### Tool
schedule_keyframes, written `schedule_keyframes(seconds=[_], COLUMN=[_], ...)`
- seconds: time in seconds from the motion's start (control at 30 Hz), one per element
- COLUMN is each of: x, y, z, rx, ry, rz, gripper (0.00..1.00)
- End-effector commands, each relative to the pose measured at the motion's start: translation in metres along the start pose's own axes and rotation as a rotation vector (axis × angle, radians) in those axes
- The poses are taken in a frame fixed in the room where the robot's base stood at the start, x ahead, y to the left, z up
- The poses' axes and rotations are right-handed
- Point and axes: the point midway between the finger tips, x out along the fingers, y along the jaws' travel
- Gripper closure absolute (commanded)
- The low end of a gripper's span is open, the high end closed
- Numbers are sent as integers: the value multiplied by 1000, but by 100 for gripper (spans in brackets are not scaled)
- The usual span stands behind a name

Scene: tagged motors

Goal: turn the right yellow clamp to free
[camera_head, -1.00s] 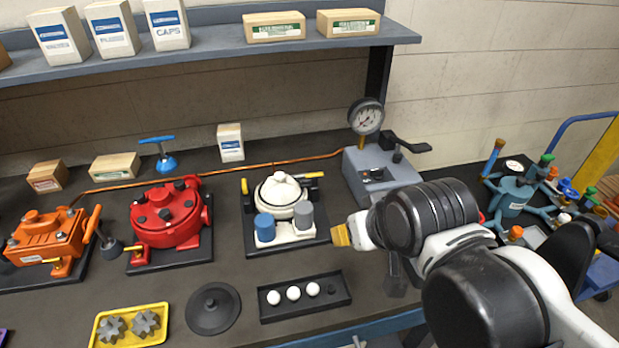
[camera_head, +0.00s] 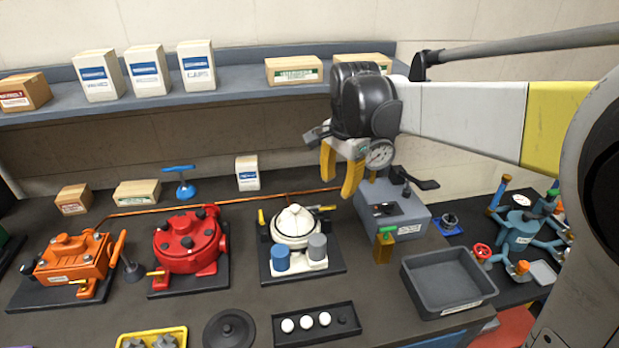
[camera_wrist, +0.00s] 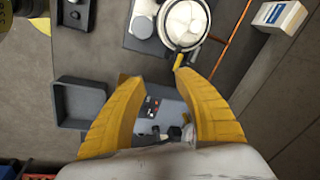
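The white motor (camera_head: 296,226) stands on a black base plate on the bench, with a blue cap and a grey cap at its front. Its right yellow clamp (camera_head: 327,208) sticks out to the right from the housing's back right; in the wrist view the clamp (camera_wrist: 179,61) shows just beyond one fingertip. The left yellow clamp (camera_head: 261,217) stands upright on the other side. My gripper (camera_head: 340,180) is open and empty, fingers pointing down, above and slightly right of the right clamp. It also shows in the wrist view (camera_wrist: 160,79), its fingers wide apart.
A grey gauge box (camera_head: 395,212) with a lever stands right of the motor, under my gripper. A copper pipe runs behind. An empty grey bin (camera_head: 448,280) is at the right front; a black tray (camera_head: 316,324) with white balls is in front. A shelf (camera_head: 220,98) hangs behind.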

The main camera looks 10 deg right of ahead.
Motion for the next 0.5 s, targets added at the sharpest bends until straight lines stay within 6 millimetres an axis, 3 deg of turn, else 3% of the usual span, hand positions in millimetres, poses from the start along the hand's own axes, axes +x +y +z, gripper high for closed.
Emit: schedule_keyframes(seconds=[0.03, 0.2, 0.5], x=[7, 40, 73], y=[-17, -52, -68], z=[-10, -29, -38], rx=[75, 327, 498], ry=[-14, -43, -49], rz=[28, 123, 192], gripper=[62, 62, 62])
